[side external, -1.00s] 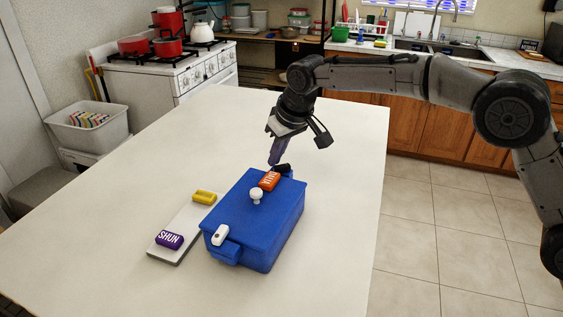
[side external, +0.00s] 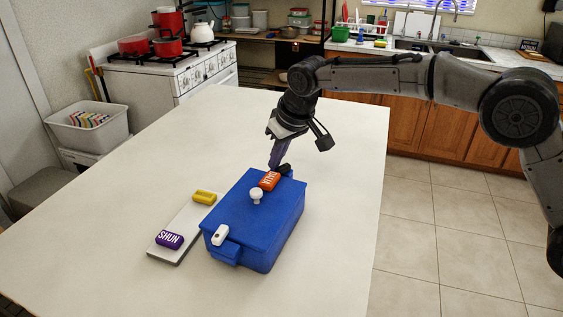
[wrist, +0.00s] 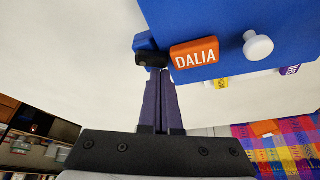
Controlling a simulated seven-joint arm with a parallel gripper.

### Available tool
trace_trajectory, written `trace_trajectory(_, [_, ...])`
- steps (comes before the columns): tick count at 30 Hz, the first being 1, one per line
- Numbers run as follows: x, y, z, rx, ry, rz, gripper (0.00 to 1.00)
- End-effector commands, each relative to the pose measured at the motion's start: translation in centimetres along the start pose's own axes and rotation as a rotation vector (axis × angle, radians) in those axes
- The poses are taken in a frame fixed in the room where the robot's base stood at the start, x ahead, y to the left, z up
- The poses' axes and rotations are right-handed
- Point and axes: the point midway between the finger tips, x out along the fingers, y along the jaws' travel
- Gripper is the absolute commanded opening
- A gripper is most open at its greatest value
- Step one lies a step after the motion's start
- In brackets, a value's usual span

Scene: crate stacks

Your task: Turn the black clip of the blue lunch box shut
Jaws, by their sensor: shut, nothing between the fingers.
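The blue lunch box (side external: 262,222) stands on the white table with its lid on. A white knob (side external: 256,195) and an orange block marked DALIA (side external: 269,180) are on the lid. The black clip (side external: 284,169) is at the box's far end, beside the orange block; it also shows in the wrist view (wrist: 151,59). A white clip (side external: 220,235) is at the near end. My gripper (side external: 273,167) is shut and empty, its fingertips beside the black clip, close to the orange block. In the wrist view the fingertips (wrist: 160,72) overlap the clip's lower edge; I cannot tell whether they touch.
A grey-white board (side external: 183,232) left of the box holds a purple block marked SHUN (side external: 169,240) and a yellow block (side external: 204,197). The rest of the table (side external: 120,215) is clear. A stove and counters stand beyond it.

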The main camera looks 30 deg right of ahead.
Motion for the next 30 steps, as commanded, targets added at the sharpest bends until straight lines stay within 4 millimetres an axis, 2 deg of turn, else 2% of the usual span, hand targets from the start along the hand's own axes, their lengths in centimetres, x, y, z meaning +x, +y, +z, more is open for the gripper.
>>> trace_trajectory(30, [-0.32, -0.32, 0.94, 0.000, -0.002, 0.000, 0.00])
